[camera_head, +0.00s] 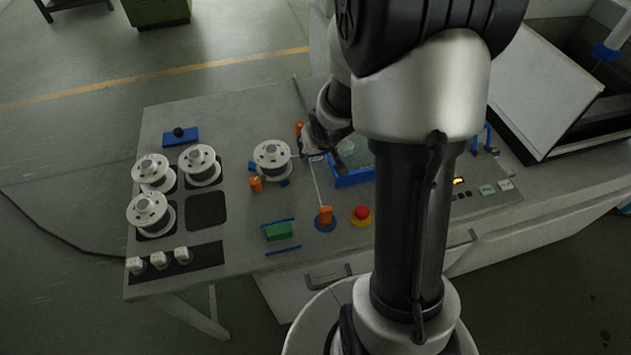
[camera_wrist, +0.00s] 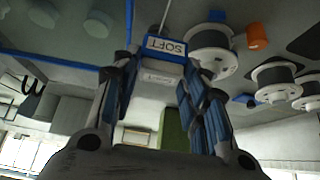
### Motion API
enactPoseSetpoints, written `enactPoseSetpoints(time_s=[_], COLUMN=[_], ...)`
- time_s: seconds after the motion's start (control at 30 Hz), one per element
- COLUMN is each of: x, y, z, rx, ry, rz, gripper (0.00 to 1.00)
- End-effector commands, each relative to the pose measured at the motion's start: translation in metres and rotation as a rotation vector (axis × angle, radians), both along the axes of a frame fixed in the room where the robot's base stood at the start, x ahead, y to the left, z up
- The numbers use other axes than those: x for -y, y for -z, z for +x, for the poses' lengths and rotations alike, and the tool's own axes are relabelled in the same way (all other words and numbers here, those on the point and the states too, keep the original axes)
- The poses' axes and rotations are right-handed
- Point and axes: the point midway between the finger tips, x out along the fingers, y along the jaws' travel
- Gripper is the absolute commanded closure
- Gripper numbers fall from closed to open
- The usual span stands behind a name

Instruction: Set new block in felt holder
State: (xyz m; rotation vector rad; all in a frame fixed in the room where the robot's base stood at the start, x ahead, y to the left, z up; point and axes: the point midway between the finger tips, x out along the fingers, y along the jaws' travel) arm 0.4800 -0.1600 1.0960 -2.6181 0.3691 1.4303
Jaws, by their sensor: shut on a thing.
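My gripper (camera_wrist: 160,75) is shut on a small pale block (camera_wrist: 160,72), which shows between its blue-padded fingertips in the wrist view. In the head view my gripper (camera_head: 322,150) is small, dark and partly covered by my arm, and the held block cannot be made out. A blue part with a white label reading SOFT (camera_wrist: 166,46) lies right beyond the block in the wrist view, which is upside down. Whether the block touches it, and whether it is the felt holder, I cannot tell. Several white blocks (camera_head: 158,260) sit on a dark mat at front left.
A blue-rimmed tray (camera_head: 352,179) lies right of my gripper, partly hidden by my arm. A white spool (camera_head: 272,158) stands close on the left; several more stand further left. An orange lever (camera_head: 326,215), red button (camera_head: 361,212) and green block (camera_head: 279,231) are nearer the front.

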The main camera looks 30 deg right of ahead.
Motion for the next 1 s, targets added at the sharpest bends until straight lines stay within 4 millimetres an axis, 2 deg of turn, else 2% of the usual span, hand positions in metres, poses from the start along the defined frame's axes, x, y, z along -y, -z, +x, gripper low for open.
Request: enactPoseSetpoints(time_s=[0.03,0.1,0.3,0.53,0.8,1.0], x=[0.0,0.0,0.0,0.0,0.0,0.0], y=[0.019,0.035,0.069,0.082,0.119,0.118], z=[0.0,0.0,0.0,0.0,0.0,0.0], rx=[-0.001,-0.001,-0.001,-0.001,-0.001,0.001], ry=[0.001,0.001,0.0,0.0,0.0,-0.001], rz=[0.001,0.001,0.0,0.002,0.0,-0.001], gripper=[0.83,0.83,0.83,0.83,0.83,0.83])
